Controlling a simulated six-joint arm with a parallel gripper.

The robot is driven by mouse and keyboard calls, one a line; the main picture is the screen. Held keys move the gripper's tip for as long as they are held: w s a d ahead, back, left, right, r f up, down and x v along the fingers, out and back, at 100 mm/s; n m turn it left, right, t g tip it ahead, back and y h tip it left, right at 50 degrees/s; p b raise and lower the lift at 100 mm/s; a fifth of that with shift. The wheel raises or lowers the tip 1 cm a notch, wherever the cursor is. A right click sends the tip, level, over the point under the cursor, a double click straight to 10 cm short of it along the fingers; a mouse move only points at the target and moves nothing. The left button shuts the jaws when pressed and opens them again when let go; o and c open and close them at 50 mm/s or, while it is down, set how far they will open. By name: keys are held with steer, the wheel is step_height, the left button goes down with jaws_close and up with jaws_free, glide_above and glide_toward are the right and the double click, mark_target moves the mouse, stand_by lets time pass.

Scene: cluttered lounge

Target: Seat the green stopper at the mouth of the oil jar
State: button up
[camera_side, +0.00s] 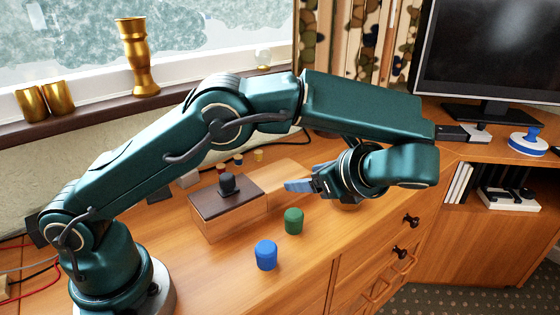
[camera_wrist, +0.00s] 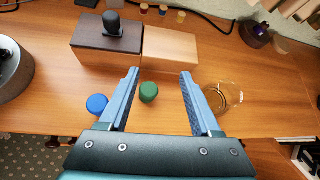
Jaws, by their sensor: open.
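The green stopper (camera_side: 293,221) stands on the wooden cabinet top, in front of the box; it also shows in the wrist view (camera_wrist: 149,92), between the lines of my two fingers. A clear round glass vessel, apparently the oil jar, shows beside my right finger in the wrist view (camera_wrist: 235,98). In the side view it is mostly hidden behind my gripper, and its mouth cannot be made out. My gripper (camera_wrist: 159,72) is open and empty, above the cabinet top. In the side view its blue fingers (camera_side: 299,186) are above and behind the green stopper.
A blue stopper (camera_side: 266,254) stands left of the green one in the wrist view (camera_wrist: 97,103). A wooden box with a dark top and black knob (camera_side: 228,184) stands behind them. Several small coloured pieces lie farther back. The cabinet's front edge is close.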

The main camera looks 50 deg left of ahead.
mark_target(288, 212)
steer(key=d+f+m, duration=0.1)
steer(key=f, duration=0.1)
steer(key=d+f+y, duration=0.1)
steer(key=f, duration=0.2)
steer(key=s+d+f+m, duration=0.1)
steer(key=f, duration=0.1)
steer(key=shift+d+f+m+t, duration=0.2)
steer(key=shift+d+m+t, duration=0.1)
steer(key=shift+d+t, duration=0.1)
steer(key=x, duration=1.1)
steer(key=shift+s+a+f, duration=0.1)
steer(key=shift+s+a, duration=0.05)
steer(key=shift+a, duration=0.25)
jaws_close()
